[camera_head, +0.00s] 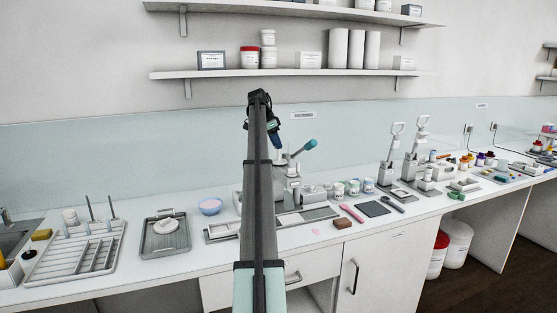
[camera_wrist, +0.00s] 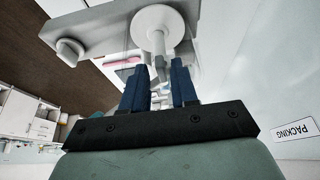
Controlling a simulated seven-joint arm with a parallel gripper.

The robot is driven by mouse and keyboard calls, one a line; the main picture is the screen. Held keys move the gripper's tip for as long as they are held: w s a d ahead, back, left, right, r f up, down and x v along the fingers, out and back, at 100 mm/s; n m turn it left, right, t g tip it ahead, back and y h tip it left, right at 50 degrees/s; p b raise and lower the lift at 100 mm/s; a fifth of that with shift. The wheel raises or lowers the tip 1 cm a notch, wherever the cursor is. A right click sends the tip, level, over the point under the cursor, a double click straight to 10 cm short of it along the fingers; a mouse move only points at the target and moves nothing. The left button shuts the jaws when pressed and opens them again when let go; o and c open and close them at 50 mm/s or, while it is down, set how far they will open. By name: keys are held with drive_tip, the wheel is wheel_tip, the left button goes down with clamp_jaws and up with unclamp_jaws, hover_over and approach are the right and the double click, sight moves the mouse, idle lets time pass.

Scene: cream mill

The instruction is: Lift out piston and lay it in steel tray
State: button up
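My gripper (camera_head: 274,133) is raised above the bench in the head view, in front of the wall panel and near the cream mill (camera_head: 293,167) with its teal handle. My arm hides part of the mill. In the wrist view my gripper (camera_wrist: 158,62) has its two blue fingers apart. A white disc with a stem (camera_wrist: 158,28) lies beyond the fingertips, in line with the gap; I cannot tell if it is the piston. A grey metal tray (camera_head: 147,250) sits on the bench at left, with a white round piece (camera_head: 166,226) in it.
A white rack (camera_head: 75,255) with upright rods stands at far left. Jars (camera_head: 353,187), a dark pad (camera_head: 373,208) and a brown block (camera_head: 341,223) lie right of the mill. Shelves (camera_head: 290,73) hang above.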

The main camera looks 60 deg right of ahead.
drive_tip(key=x, duration=0.4)
drive_tip(key=shift+s+d+f, duration=0.1)
drive_tip(key=shift+d+f, duration=0.1)
drive_tip(key=shift+f, duration=0.15)
drive_tip(key=shift+c, duration=0.3)
clamp_jaws()
